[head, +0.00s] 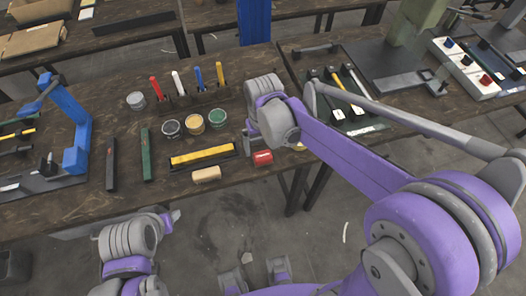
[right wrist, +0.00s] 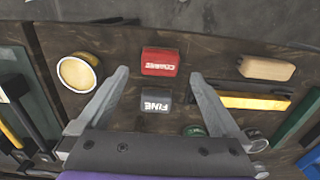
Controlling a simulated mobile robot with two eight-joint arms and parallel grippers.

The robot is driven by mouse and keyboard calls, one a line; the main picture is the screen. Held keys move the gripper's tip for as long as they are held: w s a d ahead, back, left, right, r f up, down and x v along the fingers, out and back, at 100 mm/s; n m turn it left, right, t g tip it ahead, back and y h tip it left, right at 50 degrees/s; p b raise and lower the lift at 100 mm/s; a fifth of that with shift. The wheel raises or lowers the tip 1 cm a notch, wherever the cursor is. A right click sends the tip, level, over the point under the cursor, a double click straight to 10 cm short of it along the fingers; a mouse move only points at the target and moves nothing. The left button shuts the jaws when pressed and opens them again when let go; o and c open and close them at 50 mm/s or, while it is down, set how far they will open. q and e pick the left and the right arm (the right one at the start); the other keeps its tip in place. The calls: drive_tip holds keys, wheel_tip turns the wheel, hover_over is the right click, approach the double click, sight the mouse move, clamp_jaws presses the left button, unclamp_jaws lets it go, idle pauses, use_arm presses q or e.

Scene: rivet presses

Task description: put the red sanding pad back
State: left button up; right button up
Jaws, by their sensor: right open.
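The red sanding pad (head: 262,158) lies near the table's front edge, in front of my right arm. In the right wrist view the red pad (right wrist: 160,62) reads "COARSE" and lies just beyond the fingertips. A dark grey pad (right wrist: 156,101) marked "FINE" lies beside it, between my fingers as seen from above. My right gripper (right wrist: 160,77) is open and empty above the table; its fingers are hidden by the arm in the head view. My left gripper (head: 172,216) is low in front of the table, away from the pads; its jaws are unclear.
A tan block (head: 206,174), a black tray with a yellow bar (head: 203,154) and several round tins (head: 195,121) lie left of the red pad. A blue press (head: 77,140) stands at left.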

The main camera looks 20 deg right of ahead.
sight(263, 155)
wheel_tip(263, 155, up, 6)
drive_tip(key=s+d+f+t, duration=0.2)
drive_tip(key=s+d, duration=0.1)
drive_tip(key=s, duration=0.4)
drive_tip(key=s+d+f+t, duration=0.2)
drive_tip(key=s+d+t, duration=0.1)
drive_tip(key=s, duration=0.4)
drive_tip(key=shift+s+d, duration=0.2)
drive_tip(key=shift+d, duration=0.1)
idle(0.8)
